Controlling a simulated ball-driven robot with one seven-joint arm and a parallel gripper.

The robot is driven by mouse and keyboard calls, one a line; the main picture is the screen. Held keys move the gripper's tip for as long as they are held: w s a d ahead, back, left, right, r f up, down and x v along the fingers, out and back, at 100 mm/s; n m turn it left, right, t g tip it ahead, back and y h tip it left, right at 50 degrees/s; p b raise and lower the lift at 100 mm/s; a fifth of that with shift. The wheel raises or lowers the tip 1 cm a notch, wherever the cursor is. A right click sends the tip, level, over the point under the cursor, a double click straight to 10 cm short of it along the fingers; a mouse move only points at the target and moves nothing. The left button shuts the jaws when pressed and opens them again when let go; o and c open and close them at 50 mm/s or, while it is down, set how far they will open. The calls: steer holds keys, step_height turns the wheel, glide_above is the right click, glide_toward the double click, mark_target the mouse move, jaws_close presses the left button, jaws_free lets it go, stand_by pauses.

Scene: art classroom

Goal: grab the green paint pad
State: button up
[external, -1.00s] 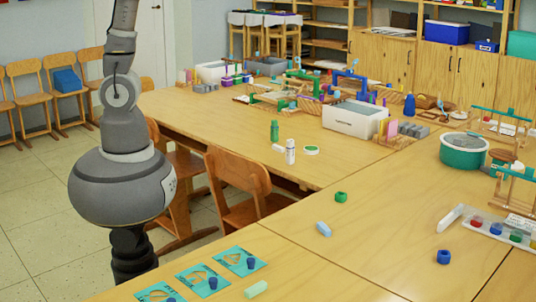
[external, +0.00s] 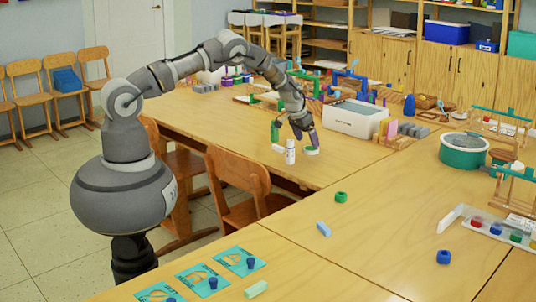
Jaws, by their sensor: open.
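A small round white-and-green pad (external: 312,151), which looks like the green paint pad, lies flat on the far table. My gripper (external: 306,137) is open just above it, fingers pointing down. Its fingers overlap the pad's upper edge in the picture, and I cannot tell whether they touch it. A white bottle (external: 290,153) stands just left of the pad. A green bottle (external: 275,131) stands farther left, partly behind my arm.
A small white piece (external: 278,148) lies by the white bottle. A white box (external: 354,120) stands to the right. A green ring-shaped piece (external: 341,197) and a light blue block (external: 324,229) lie on the nearer table, which is mostly clear between them.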

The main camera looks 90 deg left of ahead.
mark_target(311, 148)
steer(key=b+x, duration=0.1)
steer(key=x, duration=0.2)
steer(key=shift+w+f, duration=0.2)
steer(key=shift+f, duration=0.05)
steer(key=shift+r, duration=0.1)
steer(key=c, duration=1.2)
